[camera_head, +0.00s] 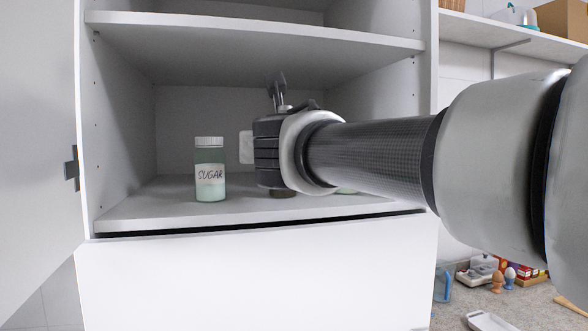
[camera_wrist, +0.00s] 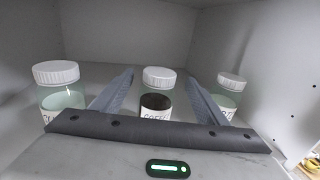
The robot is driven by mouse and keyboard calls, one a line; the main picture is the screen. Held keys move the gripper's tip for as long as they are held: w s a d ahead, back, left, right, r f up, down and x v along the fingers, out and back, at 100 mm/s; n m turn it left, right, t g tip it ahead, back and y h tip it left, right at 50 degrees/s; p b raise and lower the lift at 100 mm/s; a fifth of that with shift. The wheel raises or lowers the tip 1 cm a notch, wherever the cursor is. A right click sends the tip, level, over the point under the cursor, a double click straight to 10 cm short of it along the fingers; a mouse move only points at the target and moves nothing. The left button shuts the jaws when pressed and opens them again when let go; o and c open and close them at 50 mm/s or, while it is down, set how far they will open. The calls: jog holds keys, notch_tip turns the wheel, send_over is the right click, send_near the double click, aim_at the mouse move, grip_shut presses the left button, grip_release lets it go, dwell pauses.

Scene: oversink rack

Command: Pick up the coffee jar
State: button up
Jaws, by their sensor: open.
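The coffee jar (camera_wrist: 156,103) has a white lid, dark contents and a partly hidden label. In the wrist view it stands between the two fingers of my open gripper (camera_wrist: 160,78), with a gap visible on both sides. The bar of the gripper hides its lower part. In the head view my gripper (camera_head: 277,95) reaches into the cabinet and hides most of the coffee jar; a dark patch at the jar's base (camera_head: 283,193) shows below it.
The sugar jar (camera_head: 210,172) stands left of my gripper on the shelf (camera_head: 150,213); it also shows in the wrist view (camera_wrist: 58,82). Another white-lidded jar (camera_wrist: 230,88) stands to the right. A shelf (camera_head: 250,36) is above, and the cabinet door (camera_head: 35,140) is open at left.

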jog(key=w, duration=0.6)
jog(key=shift+a+f, duration=0.2)
jog(key=shift+a, duration=0.05)
jog(key=shift+c, duration=0.4)
jog(key=c, duration=1.1)
jog(key=shift+r, duration=0.1)
jog(key=shift+c, duration=1)
jog(key=shift+r, duration=0.15)
